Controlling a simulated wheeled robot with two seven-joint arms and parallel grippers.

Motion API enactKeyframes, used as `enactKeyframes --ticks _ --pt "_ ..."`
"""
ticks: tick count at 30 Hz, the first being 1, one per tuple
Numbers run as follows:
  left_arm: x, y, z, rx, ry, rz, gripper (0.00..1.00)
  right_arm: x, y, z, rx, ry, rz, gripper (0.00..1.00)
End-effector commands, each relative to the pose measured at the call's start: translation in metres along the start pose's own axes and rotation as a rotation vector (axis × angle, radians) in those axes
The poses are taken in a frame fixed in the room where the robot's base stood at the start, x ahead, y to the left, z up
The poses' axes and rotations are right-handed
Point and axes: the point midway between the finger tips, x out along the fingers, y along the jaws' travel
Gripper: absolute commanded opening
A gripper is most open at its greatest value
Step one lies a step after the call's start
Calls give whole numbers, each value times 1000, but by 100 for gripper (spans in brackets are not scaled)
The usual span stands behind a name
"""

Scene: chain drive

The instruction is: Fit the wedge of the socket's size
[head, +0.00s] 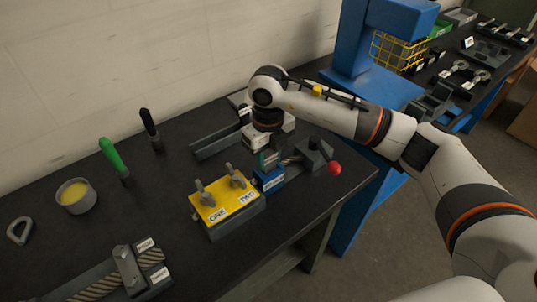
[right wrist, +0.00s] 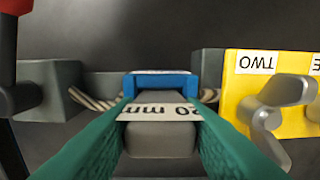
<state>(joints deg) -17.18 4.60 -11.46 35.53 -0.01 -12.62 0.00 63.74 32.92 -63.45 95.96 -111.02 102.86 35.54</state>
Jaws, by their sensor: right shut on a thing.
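My right gripper (head: 269,160), with teal fingers, points down just above a blue socket block (head: 268,181). In the right wrist view the gripper (right wrist: 160,140) is shut on a grey wedge (right wrist: 160,138) with a white label reading "20 mm", seen upside down. The blue socket (right wrist: 160,82) is directly beyond the wedge, and rope shows on both sides of it. I cannot tell whether the wedge touches the socket or is inside it. In the head view the fingers mostly hide the wedge. My left gripper is not in view.
A yellow-topped box (head: 225,203) labelled ONE and TWO, with two grey levers, stands close left of the socket. A red-knobbed lever (head: 334,168) stands to its right. A cup (head: 75,195) and handled tools (head: 115,158) are at left.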

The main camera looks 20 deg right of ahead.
Motion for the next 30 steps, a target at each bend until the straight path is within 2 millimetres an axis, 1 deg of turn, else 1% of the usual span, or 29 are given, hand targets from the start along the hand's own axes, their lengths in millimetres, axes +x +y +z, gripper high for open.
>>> enactKeyframes --ticks 18,19,21,23,24,30 --pt "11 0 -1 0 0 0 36 12 0 0 0 2 0 0" --pt "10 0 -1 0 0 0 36 11 0 0 0 2 0 37" --pt "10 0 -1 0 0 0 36 11 0 0 0 2 0 49" --pt "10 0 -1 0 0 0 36 11 0 0 0 2 0 58" --pt "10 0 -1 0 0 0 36 11 0 0 0 2 0 61" --pt "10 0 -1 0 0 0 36 13 0 0 0 -2 0 61"
